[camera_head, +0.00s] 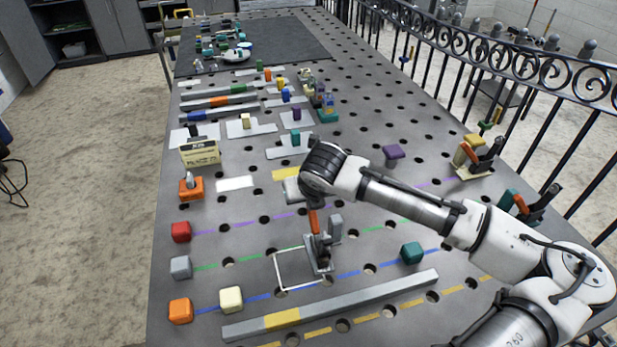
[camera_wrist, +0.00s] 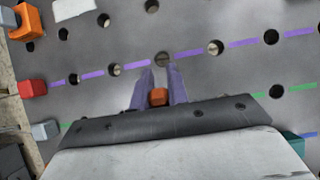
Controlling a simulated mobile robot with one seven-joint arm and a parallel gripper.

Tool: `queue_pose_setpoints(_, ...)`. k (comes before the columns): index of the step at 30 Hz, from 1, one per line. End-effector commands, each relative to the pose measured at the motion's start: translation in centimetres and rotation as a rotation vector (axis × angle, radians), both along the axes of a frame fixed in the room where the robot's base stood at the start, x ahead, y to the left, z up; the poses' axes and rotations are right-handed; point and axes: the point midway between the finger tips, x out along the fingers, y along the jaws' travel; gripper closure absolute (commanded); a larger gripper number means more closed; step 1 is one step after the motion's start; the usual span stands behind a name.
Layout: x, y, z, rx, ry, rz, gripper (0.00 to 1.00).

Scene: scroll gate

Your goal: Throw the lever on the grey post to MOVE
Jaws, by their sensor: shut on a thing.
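A grey post (camera_head: 335,228) stands on a small grey base beside a white outlined square on the table. A lever with an orange handle (camera_head: 313,223) rises steeply from this base, left of the post. My gripper (camera_head: 315,204) is above it, pointing down, shut on the upper part of the orange handle. In the wrist view the handle's orange end (camera_wrist: 158,97) shows between the two fingers of my gripper (camera_wrist: 160,80). The post and base are hidden there. I cannot read any MOVE marking.
A long grey bar with a yellow section (camera_head: 282,318) lies in front. Red (camera_head: 181,232), grey, orange and cream blocks sit at left; a teal block (camera_head: 411,253) is at right. An orange switch box (camera_head: 191,188) stands by a sign (camera_head: 199,152).

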Motion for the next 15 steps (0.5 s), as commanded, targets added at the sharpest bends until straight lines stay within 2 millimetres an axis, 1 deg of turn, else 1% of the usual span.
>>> queue_pose_setpoints(1, 0.0, 0.03, 0.2, -0.004, 0.008, -0.001, 1.0)
queue_pose_setpoints(15, -0.35, 0.11, -0.32, -0.013, 0.039, 0.0, 1.0)
